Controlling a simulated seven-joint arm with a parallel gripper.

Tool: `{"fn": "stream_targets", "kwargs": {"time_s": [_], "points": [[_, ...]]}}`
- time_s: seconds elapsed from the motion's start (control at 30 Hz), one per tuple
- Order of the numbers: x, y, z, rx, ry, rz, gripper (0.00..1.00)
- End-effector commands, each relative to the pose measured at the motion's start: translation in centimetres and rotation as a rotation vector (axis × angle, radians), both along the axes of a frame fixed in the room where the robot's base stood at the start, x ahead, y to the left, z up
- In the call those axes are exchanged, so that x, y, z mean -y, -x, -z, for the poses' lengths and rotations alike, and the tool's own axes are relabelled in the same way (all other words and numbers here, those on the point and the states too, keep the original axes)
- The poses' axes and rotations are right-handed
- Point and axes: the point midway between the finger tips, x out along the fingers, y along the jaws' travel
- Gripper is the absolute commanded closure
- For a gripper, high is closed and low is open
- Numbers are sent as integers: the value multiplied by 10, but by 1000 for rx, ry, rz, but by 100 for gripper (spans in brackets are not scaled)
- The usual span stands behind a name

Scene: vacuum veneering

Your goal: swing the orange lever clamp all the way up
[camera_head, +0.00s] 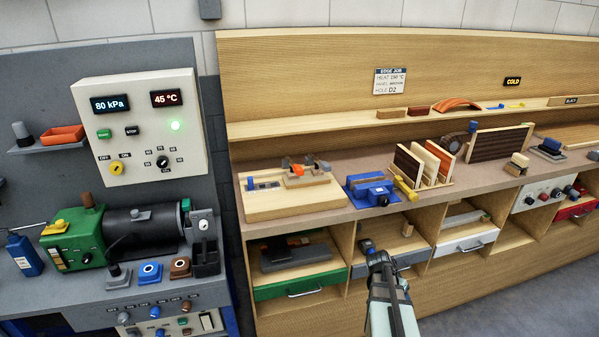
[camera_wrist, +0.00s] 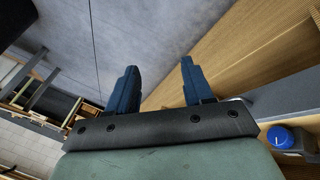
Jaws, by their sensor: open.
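An orange lever clamp (camera_head: 297,170) sits on a pale wooden board (camera_head: 290,203) at the left end of the workbench. Its orange part stands among small grey and brown pieces, and its exact lever angle is too small to tell. My gripper (camera_head: 366,246) is below and to the right of the clamp, in front of the open cubbies under the bench top, and apart from the clamp. In the wrist view my gripper (camera_wrist: 157,68) shows two blue fingers spread apart with nothing between them. The clamp does not show in the wrist view.
A blue vise-like device (camera_head: 371,191) stands right of the board, beside a wooden rack (camera_head: 428,178) of upright panels. A green-fronted drawer (camera_head: 300,284) lies below the board. A green and black machine (camera_head: 110,240) stands left. The wrist view shows a blue knob (camera_wrist: 280,137).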

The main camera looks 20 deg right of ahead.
Motion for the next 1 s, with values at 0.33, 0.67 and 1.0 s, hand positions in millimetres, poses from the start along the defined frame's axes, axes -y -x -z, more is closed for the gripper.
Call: {"fn": "stream_targets", "kwargs": {"time_s": [0.33, 0.67, 1.0], "points": [[113, -21, -117, 194, 181, 194, 49], [177, -77, -227, 395, 147, 23, 49], [180, -157, -347, 610, 137, -400, 49]]}}
